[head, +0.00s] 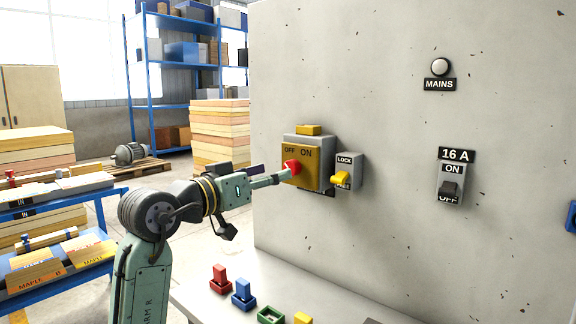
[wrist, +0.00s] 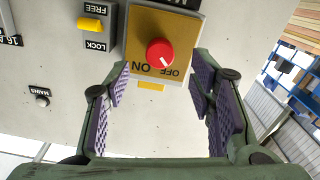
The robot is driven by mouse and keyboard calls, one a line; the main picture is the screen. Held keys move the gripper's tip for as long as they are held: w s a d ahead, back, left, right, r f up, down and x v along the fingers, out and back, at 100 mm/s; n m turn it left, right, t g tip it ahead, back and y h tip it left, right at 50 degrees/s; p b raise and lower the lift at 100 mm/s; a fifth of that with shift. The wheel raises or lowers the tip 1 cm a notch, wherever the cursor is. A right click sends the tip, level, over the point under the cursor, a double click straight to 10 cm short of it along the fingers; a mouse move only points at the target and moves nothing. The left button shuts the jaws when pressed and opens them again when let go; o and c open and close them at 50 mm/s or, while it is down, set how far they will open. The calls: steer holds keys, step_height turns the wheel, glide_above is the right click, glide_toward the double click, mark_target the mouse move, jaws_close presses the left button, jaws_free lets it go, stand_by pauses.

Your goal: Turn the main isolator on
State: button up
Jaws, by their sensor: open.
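The main isolator (head: 309,163) is a grey box with a yellow front plate marked OFF and ON, fixed to the pale wall. Its red knob (wrist: 160,52) is centred ahead of my gripper in the wrist view, which is upside down. A pale mark shows on the knob; I cannot tell exactly where it points. My gripper (wrist: 160,72) is open, with one purple-padded finger on each side of the knob and nothing held. In the head view my gripper reaches the box's front and partly hides the knob (head: 292,168).
Right of the isolator, a lock switch (head: 345,160) has its yellow lever at FREE. A 16 A breaker (head: 451,186) and a pale MAINS lamp (head: 440,67) are farther right. A ledge (head: 232,312) below holds coloured blocks. Wood stacks and shelving stand left.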

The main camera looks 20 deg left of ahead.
mark_target(293, 167)
steer(key=p+x, duration=0.1)
steer(key=x, duration=0.4)
steer(key=shift+w+d, duration=0.1)
steer(key=shift+w, duration=0.25)
steer(key=shift+c, duration=0.5)
steer(key=c, duration=1.1)
